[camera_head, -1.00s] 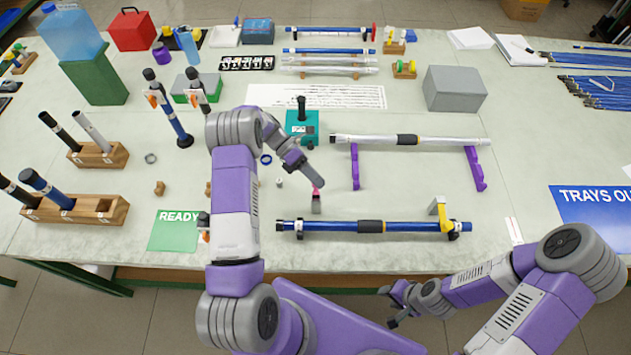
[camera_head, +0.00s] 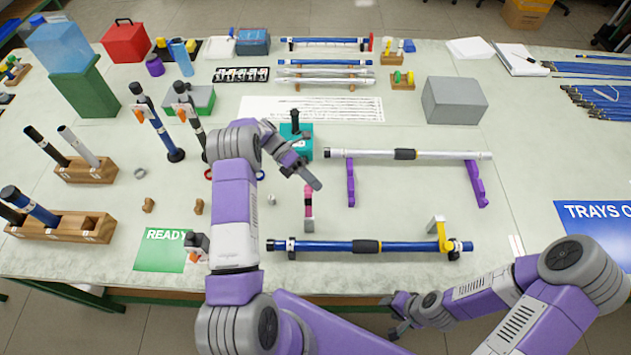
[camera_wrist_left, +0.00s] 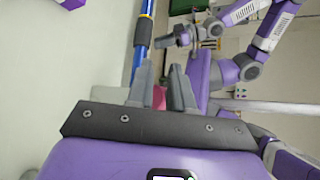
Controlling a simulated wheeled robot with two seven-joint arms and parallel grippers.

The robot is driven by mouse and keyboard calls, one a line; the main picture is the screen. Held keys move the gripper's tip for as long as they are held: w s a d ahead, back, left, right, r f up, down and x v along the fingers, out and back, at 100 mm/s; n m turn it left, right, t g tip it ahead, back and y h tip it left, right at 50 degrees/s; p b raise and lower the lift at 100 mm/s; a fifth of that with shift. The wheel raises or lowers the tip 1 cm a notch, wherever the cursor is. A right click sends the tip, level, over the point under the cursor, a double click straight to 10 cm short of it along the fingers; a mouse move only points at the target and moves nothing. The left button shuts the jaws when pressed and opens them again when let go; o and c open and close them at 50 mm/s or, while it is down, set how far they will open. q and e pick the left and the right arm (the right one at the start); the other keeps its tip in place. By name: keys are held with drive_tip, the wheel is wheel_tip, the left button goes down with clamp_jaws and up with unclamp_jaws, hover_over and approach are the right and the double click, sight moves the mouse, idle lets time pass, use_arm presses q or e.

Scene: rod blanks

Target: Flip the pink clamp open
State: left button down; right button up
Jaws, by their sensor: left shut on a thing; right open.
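The pink clamp (camera_head: 308,205) stands upright just behind the left part of a blue rod (camera_head: 325,246), with a grey part at its lower end. My left gripper (camera_head: 314,184) is at the clamp's upper end, shut on it. In the left wrist view, a bit of pink (camera_wrist_left: 159,97) shows between the fingers (camera_wrist_left: 160,85); the fingers hide most of it. A yellow clamp (camera_head: 443,237) sits at the rod's right end. My right gripper (camera_head: 397,316) is open and empty, in front of the table edge.
A silver rod (camera_head: 440,155) rests on two purple supports (camera_head: 351,183) behind the blue rod. A teal box (camera_head: 297,137) stands behind my left gripper. A green mat (camera_head: 158,250) lies at left front.

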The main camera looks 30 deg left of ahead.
use_arm(q)
drive_tip(key=shift+s+a+f, duration=0.2)
drive_tip(key=shift+s+f, duration=0.2)
drive_tip(key=shift+f, duration=0.1)
drive_tip(key=shift+s+a+f, duration=0.2)
drive_tip(key=shift+s+f, duration=0.15)
drive_tip(key=shift+f, duration=0.15)
drive_tip(key=c, duration=0.9)
unclamp_jaws()
drive_tip(key=shift+o, duration=0.2)
drive_tip(key=shift+r, duration=0.1)
drive_tip(key=shift+w+a+r, duration=0.15)
drive_tip(key=shift+w+a, duration=0.05)
drive_tip(key=shift+a, duration=0.2)
drive_tip(key=r+b+v, duration=0.1)
drive_tip(key=v, duration=0.5)
drive_tip(key=shift+w, duration=0.3)
